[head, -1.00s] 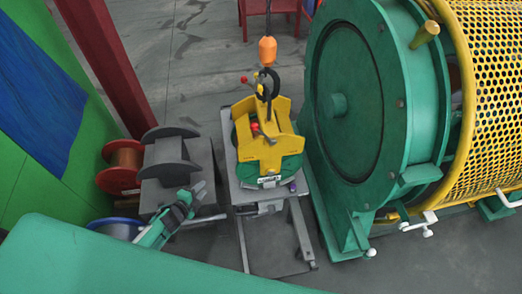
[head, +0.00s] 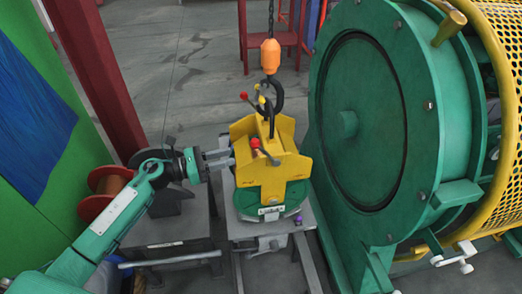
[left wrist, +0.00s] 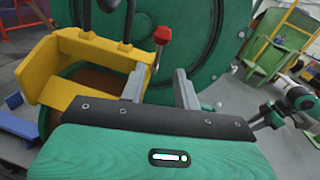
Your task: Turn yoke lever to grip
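The yellow yoke (head: 285,165) sits on a green reel on a grey stand, with a dark crane hook (head: 274,100) at its top. A lever with a red knob (head: 255,143) rises from its near side; the knob also shows in the left wrist view (left wrist: 162,35). Another red knob (head: 244,96) is farther back. My left gripper (head: 221,158) is at the yoke's left side, apart from the lever. Its fingers (left wrist: 160,90) are spread and empty, pointing towards the yoke and lever. A dark, jointed part at the left wrist view's right may be my right arm; its fingers are unclear.
A large green machine wheel (head: 365,120) stands close to the yoke's right, with a yellow perforated guard (head: 500,60) beyond. A copper-coloured spool (head: 105,192) is behind my left arm. An orange hook block (head: 270,56) hangs on a chain above. Open floor lies behind.

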